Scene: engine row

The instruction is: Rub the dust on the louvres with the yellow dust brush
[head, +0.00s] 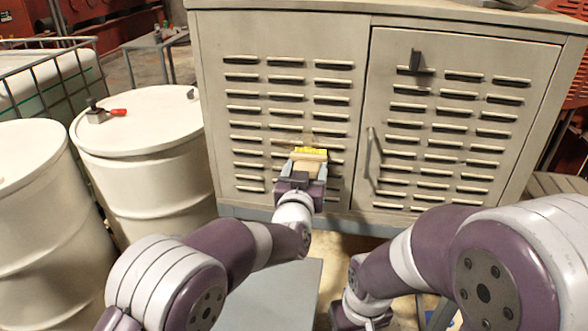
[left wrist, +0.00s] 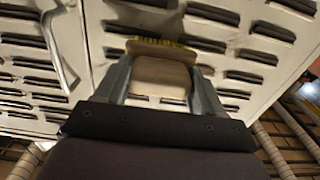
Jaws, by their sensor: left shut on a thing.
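The yellow dust brush (head: 311,153) is in my left gripper (head: 304,168), which is shut on its pale wooden handle. Its yellow bristles face the left louvred panel (head: 285,80) of the beige cabinet, at the lower middle rows of louvres. In the left wrist view the brush handle (left wrist: 160,76) sits between the fingers, with the yellow bristles (left wrist: 160,44) at the louvres; I cannot tell whether they touch. Faint brownish dust (head: 290,133) shows around the louvres just above the brush. My right arm is at the lower right; its gripper fingers cannot be made out.
A louvred door (head: 455,120) with a vertical handle (head: 372,155) is right of the panel. White drums (head: 140,140) stand at left, one with a red-handled tool (head: 104,113) on its lid. A grey surface (head: 265,295) lies below my left arm.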

